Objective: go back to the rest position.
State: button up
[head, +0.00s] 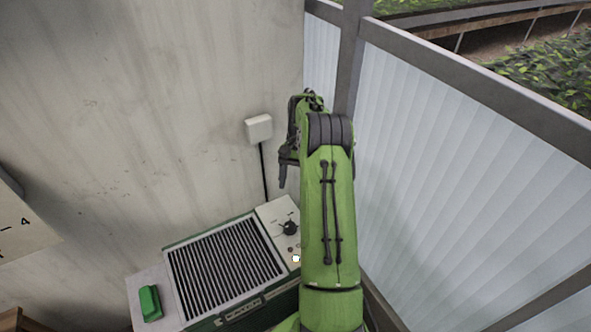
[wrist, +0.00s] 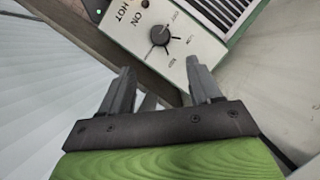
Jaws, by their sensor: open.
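My gripper (wrist: 162,88) shows in the wrist view with its two dark grey fingers apart and nothing between them. Beyond its fingertips is the control panel of a grilled appliance. In the head view my green arm rises in the middle, and my gripper (head: 283,172) hangs at its far end beside the wall, pointing down, above the right end of the appliance. It appears clear of the appliance.
The appliance (head: 226,262) has a slatted grille, a dark knob (head: 289,228) and a green block (head: 150,303) on its left end. A white wall box (head: 258,127) with a cable is behind. A ribbed translucent panel (head: 450,170) stands close on the right.

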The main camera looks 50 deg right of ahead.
jog(key=v, duration=0.2)
jog(key=shift+d+r, duration=0.15)
jog(key=shift+r, duration=0.2)
jog(key=shift+w, duration=0.1)
jog(key=s+a+r+n+t+h+p, duration=0.3)
jog(key=a+r+n, duration=0.4)
jog(key=a+r, duration=1.35)
jog(key=s+a+n+t, duration=0.2)
jog(key=s+a, duration=0.2)
jog(key=s, duration=0.4)
jog(key=s+a+n+t, duration=0.2)
jog(key=s+a, duration=0.3)
jog(key=s, duration=0.3)
jog(key=shift+r+n+t+h+p, duration=0.2)
jog(key=shift+n+t+h+p, duration=0.15)
jog(key=shift+n, duration=0.25)
jog(key=shift+s, duration=0.2)
